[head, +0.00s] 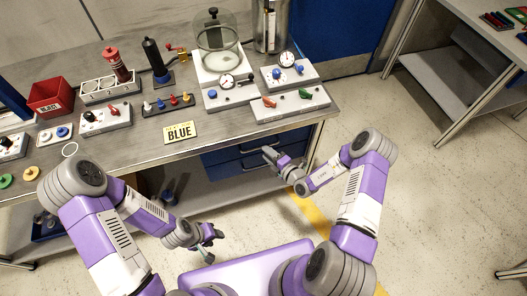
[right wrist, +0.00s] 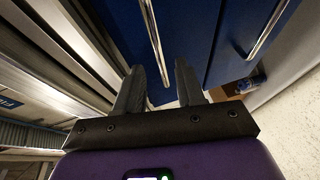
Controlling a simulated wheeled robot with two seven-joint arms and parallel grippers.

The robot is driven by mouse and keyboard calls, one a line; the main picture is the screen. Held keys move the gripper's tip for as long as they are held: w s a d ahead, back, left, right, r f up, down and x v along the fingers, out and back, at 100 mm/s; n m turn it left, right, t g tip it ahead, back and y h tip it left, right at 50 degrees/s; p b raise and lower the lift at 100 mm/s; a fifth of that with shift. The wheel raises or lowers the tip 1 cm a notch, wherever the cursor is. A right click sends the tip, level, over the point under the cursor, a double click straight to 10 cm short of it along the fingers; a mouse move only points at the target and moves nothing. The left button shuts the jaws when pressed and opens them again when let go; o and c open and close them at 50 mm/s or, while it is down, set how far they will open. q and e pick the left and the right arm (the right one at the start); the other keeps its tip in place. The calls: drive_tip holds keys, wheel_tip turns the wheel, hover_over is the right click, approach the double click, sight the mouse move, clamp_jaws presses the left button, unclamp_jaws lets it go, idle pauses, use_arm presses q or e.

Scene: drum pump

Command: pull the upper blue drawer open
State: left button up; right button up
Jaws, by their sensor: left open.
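The upper blue drawer (head: 220,156) sits under the right part of the workbench, partly hidden behind my right gripper, and looks shut. In the right wrist view its blue front (right wrist: 190,25) carries a long silver handle (right wrist: 154,40). My right gripper (head: 268,152) is at the drawer fronts; in the right wrist view its two fingers (right wrist: 160,75) are apart, with the near end of the handle showing between them. I cannot tell whether they touch it. My left gripper (head: 212,240) is open and empty, low in front of the bench, away from the drawers.
A lower blue drawer with its own silver handle (right wrist: 266,30) lies beside the upper one in the right wrist view. The workbench (head: 225,130) holds a yellow BLUE sign (head: 180,132), a red bin (head: 50,97) and several valve panels. The floor (head: 430,190) to the right is clear.

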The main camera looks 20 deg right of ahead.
drive_tip(key=shift+x, duration=1.45)
clamp_jaws()
